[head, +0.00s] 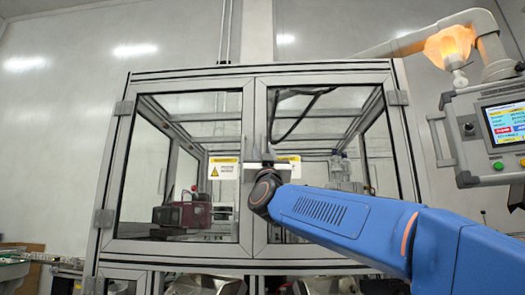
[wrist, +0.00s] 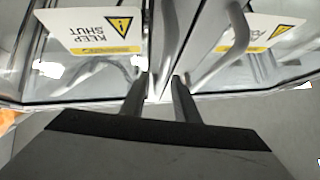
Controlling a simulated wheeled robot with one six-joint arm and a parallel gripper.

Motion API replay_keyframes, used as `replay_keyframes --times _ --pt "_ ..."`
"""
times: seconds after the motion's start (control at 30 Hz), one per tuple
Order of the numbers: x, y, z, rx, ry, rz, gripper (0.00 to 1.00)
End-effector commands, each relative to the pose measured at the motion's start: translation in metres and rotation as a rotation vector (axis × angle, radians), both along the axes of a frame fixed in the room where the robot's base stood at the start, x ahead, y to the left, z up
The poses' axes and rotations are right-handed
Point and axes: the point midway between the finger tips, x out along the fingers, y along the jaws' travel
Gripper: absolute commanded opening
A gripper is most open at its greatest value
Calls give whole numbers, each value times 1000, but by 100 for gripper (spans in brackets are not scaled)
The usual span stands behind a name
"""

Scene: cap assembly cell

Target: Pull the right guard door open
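The right guard door (head: 327,80) is a framed clear panel on the right half of the cabinet front. It stands closed beside the left door (head: 178,84). A grey bar handle (wrist: 171,35) runs down near the door seam, towards my fingers. My gripper (wrist: 162,80) is at this handle, its two fingers apart with a gap between them. I cannot tell whether they touch it. In the head view my gripper is mostly hidden by my wrist.
The left door's curved handle (wrist: 222,52) is close by, on the right in the wrist view. A control panel (head: 495,130) on an arm with an orange lamp (head: 448,45) stands right of the cabinet. A dark red machine (head: 182,214) shows behind the left door's panel.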

Motion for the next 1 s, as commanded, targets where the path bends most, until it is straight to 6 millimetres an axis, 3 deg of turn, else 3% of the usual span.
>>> replay_keyframes --times 0.43,0.57,1.0 --pt "6 1 7 0 0 0 28" --pt "6 1 7 0 0 0 0" --pt "-6 0 7 0 0 20 0"
